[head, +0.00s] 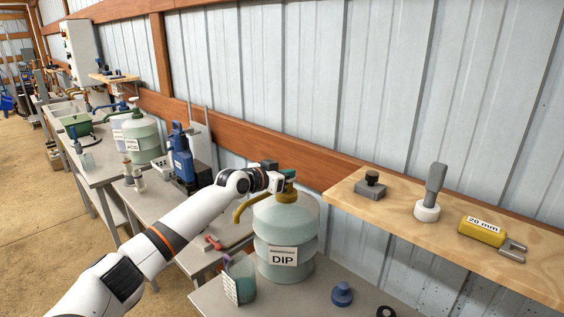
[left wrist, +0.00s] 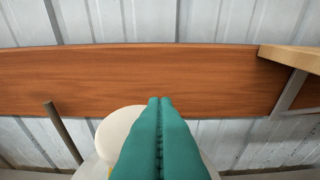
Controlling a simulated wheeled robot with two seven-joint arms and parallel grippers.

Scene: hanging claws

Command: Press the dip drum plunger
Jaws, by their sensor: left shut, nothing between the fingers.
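The dip drum (head: 284,222) is a translucent pale green container with a "DIP" label, standing on the grey bench. Its ochre pump plunger (head: 287,194) rises from the top, with a curved spout (head: 245,207) out to the left. My left gripper (head: 288,175) is at the plunger's top, its teal fingers shut and empty. They partly hide the plunger's head, and I cannot tell whether they touch it. In the left wrist view the shut fingers (left wrist: 160,100) point toward the wooden rail, with a pale round surface (left wrist: 118,124) behind them. My right gripper is not in view.
A blue knob (head: 342,294) sits on the bench in front of the drum. A wooden shelf (head: 400,217) with several small items juts out at right. A wooden wall rail (left wrist: 60,85) runs behind.

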